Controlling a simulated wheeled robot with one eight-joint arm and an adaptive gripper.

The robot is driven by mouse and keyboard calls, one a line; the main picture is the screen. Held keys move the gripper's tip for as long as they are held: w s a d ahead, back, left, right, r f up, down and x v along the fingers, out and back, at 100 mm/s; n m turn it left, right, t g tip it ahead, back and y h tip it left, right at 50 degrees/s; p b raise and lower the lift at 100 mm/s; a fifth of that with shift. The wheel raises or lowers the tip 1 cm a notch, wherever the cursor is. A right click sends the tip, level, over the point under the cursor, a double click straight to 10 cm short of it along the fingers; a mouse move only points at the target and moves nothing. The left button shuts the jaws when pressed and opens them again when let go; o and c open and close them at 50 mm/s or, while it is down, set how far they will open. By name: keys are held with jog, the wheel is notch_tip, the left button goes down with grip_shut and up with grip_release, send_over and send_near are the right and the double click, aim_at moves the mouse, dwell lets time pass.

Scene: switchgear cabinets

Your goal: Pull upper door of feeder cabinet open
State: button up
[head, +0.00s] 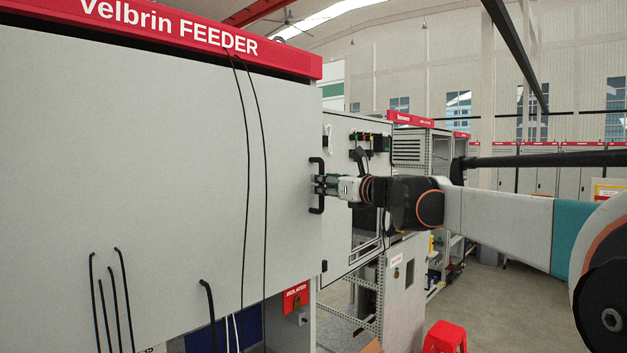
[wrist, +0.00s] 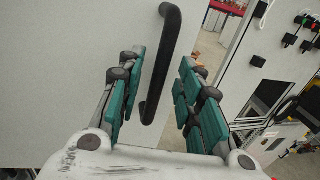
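The upper door (head: 150,170) of the feeder cabinet is a large, flat grey panel under the red Velbrin FEEDER header (head: 230,42). A black bar handle (head: 317,207) is upright near its right edge. In the wrist view the handle (wrist: 164,65) runs between the teal fingers of my gripper (wrist: 165,95). In the head view my gripper (head: 325,186) reaches the handle from the right. A dark gap shows under the header; I cannot tell whether the door is ajar.
Black cables hang across the door front. A red ISOLATED sign (head: 296,297) is below it. To the right are an open panel with dark fittings (head: 371,142), a grey box (head: 404,290) and a red stool (head: 445,337). Floor is free further right.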

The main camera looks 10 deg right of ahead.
jog(key=shift+x, duration=1.1)
grip_shut()
jog(key=shift+s, duration=0.1)
